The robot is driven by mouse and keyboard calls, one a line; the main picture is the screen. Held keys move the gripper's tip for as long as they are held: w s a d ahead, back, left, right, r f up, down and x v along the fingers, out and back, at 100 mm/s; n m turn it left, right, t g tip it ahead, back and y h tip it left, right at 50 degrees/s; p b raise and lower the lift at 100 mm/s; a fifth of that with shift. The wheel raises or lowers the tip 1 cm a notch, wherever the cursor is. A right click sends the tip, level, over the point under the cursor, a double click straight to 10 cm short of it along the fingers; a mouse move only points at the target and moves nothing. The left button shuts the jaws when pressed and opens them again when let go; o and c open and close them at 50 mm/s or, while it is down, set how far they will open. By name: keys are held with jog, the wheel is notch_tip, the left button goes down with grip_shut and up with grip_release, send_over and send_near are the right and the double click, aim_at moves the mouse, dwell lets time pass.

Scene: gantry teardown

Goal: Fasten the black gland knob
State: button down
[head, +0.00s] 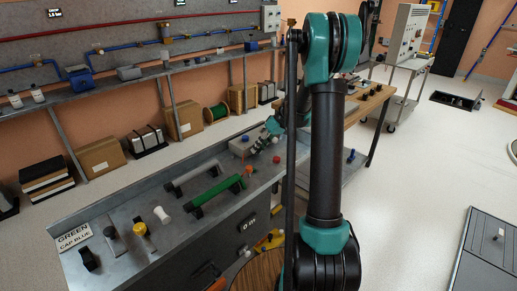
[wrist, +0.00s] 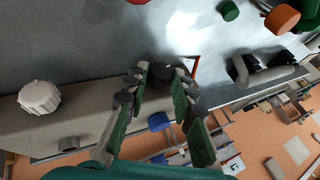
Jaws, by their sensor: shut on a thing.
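My gripper (wrist: 160,90) has its green-padded fingers closed around a black knob (wrist: 162,73) in the wrist view. The knob sits between the fingertips, close to a grey metal surface; whether it touches a gland seat there cannot be told. In the head view my gripper (head: 262,143) is at the far end of the workbench, beside a grey box (head: 240,146). The knob cannot be made out in that view.
A white ribbed knob (wrist: 39,97) stands left of the fingers and a blue knob (wrist: 160,121) shows between them.

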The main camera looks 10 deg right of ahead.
jog(key=shift+g+y, duration=0.3)
jog(key=shift+y, duration=0.1)
jog(key=c, duration=1.3)
grip_release()
jog(key=shift+o, duration=0.2)
